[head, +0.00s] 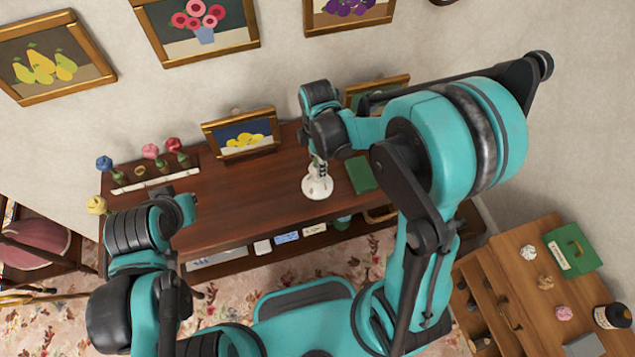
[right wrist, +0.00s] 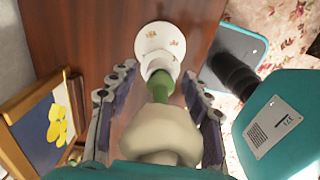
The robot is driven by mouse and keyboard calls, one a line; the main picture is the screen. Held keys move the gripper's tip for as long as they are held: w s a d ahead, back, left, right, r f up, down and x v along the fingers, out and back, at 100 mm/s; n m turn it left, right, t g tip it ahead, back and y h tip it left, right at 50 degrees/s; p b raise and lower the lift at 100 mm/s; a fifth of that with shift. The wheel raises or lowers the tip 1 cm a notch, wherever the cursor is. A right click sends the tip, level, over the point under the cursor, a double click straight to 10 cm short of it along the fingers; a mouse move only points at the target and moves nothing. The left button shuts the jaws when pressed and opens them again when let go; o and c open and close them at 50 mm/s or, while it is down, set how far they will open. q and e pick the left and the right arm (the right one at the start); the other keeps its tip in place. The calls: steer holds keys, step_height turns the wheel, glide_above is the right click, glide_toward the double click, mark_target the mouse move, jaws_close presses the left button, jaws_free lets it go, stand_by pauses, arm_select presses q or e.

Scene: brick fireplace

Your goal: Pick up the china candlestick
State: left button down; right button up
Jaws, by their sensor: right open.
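The china candlestick (head: 317,186) stands upright on the dark wooden table (head: 240,200). It has a white, flower-patterned base (right wrist: 160,42) in the right wrist view. Above the base come a green part (right wrist: 162,86) and a larger cream part (right wrist: 160,135) close to the camera. My right gripper (head: 318,158) is right above the base, pointing down. In the right wrist view its open fingers (right wrist: 158,88) lie on either side of the green and cream parts; contact cannot be made out. My left gripper (head: 172,198) is over the table's left front, its fingers not clear.
A framed lemon picture (head: 240,134) stands at the table's back. A green book (head: 361,174) lies right of the candlestick. A rack with coloured flower heads (head: 150,172) is at the left. A wooden cabinet (head: 520,285) with small objects stands at right. The table's middle is clear.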

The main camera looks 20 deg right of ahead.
steer(key=shift+c, duration=0.2)
steer(key=shift+r, duration=0.1)
jaws_close()
